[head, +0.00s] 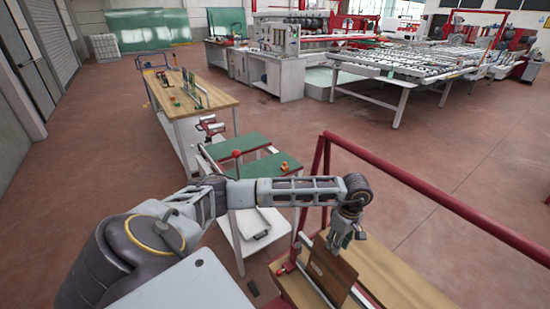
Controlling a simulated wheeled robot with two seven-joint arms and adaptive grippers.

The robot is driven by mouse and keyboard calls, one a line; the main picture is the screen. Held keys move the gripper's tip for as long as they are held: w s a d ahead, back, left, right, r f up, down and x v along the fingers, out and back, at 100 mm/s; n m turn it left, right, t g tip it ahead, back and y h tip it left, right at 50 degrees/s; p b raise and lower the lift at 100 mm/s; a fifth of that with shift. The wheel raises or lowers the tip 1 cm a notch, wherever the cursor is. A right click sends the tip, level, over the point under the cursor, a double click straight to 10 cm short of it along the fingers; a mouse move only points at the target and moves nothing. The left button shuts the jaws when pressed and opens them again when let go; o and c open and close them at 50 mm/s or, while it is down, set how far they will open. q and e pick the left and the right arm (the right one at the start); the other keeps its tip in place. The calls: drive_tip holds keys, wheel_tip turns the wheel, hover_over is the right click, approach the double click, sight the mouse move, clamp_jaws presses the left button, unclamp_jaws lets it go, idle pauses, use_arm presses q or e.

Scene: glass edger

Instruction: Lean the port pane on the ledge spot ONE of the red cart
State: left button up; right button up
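A brown, port-coloured pane (332,272) stands tilted at the red cart (323,185), above its wooden deck (405,290). My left gripper (342,243) points down at the pane's upper edge. Its fingers overlap that edge in the head view, and a small dark green patch shows between them. Whether they are closed on the pane or only around it is too small to tell. The pane's lower edge is near the cart's rail, and its contact there is unclear. No marking for spot one is readable. My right gripper is not in view.
A small stand with green tops (262,166) and a lower white shelf stands left of the cart. A wooden workbench (213,98) with upright panes is farther back. The cart's red frame rails rise close beside my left arm. Open red floor (470,180) lies to the right.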

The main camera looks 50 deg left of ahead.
use_arm(q)
wheel_tip(320, 180, up, 5)
drive_tip(key=p, duration=0.3)
drive_tip(key=shift+w+f+p, duration=0.15)
drive_tip(key=shift+f+p, duration=0.05)
drive_tip(key=shift+p, duration=0.15)
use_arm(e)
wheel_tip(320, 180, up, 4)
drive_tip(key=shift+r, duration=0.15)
use_arm(q)
drive_tip(key=shift+f, duration=0.1)
